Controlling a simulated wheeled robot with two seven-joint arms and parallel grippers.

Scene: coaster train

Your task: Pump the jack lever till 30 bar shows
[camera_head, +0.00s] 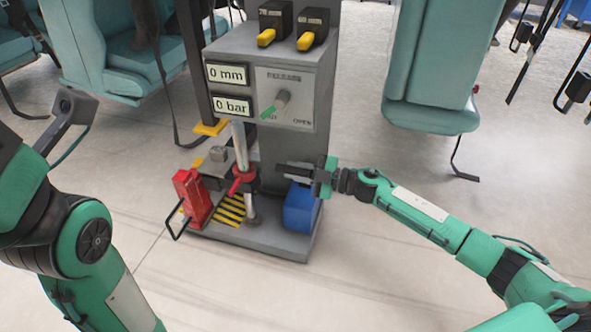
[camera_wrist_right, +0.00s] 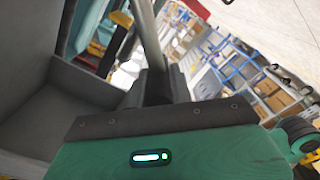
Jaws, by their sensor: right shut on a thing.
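The grey jack stand (camera_head: 275,60) stands in the middle of the head view. Its upper display (camera_head: 227,74) reads 0 mm and its lower display (camera_head: 233,105) reads 0 bar. My right gripper (camera_head: 298,172) is at the stand's right side, above a blue box (camera_head: 301,207). It is shut on what appears to be the jack lever, mostly hidden in the head view. My left gripper is out of view.
A silver rod with a red collar (camera_head: 243,181) and a red block (camera_head: 192,196) stand on the stand's base (camera_head: 275,241). Two yellow-handled black boxes (camera_head: 290,25) sit on top. Teal seats (camera_head: 433,60) hang on both sides. The floor at right is clear.

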